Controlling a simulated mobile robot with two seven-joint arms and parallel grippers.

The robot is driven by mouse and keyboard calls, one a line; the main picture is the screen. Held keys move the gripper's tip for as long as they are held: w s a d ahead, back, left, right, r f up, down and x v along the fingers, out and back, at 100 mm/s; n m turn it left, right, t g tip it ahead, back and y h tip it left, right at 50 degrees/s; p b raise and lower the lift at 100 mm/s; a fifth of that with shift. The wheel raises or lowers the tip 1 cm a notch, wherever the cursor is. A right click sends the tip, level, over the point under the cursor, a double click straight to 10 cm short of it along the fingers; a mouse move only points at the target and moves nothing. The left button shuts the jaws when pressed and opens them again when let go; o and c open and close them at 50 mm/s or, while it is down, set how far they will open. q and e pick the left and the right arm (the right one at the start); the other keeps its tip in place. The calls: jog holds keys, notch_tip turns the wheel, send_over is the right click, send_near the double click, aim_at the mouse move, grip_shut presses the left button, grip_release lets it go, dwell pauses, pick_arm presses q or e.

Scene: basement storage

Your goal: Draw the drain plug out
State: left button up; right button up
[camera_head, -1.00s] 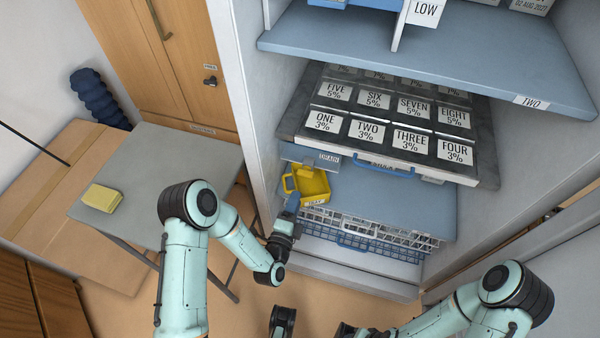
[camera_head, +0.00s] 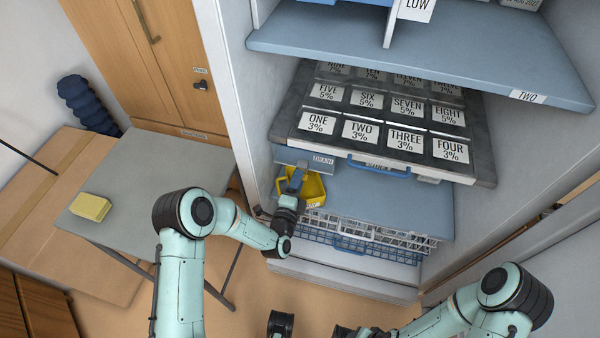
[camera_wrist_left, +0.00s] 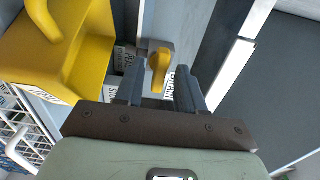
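The drain plug (camera_wrist_left: 158,68) is a small yellow handle on a grey fitting. In the left wrist view it lies between and just beyond the fingertips, with a gap on either side. My left gripper (camera_wrist_left: 158,88) is open and not closed on it. In the head view my left gripper (camera_head: 294,182) is below the grey panel labelled DRAIN (camera_head: 321,161) and hides the plug. A yellow bin (camera_head: 314,190) stands right beside the gripper; it also fills the upper left of the left wrist view (camera_wrist_left: 70,75).
A dark tray with numbered labels (camera_head: 318,122) and a blue handle (camera_head: 378,168) sits above the blue shelf (camera_head: 390,205). White wire baskets (camera_head: 370,235) are below. The cabinet's pale side wall is left of the gripper. A grey table (camera_head: 130,185) holds a yellow sponge-like block (camera_head: 91,207).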

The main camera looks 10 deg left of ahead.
pick_arm(q)
grip_shut()
jog(key=shift+s, duration=0.7)
dwell(0.4)
jog(key=shift+s+a, duration=0.1)
jog(key=shift+s, duration=1.7)
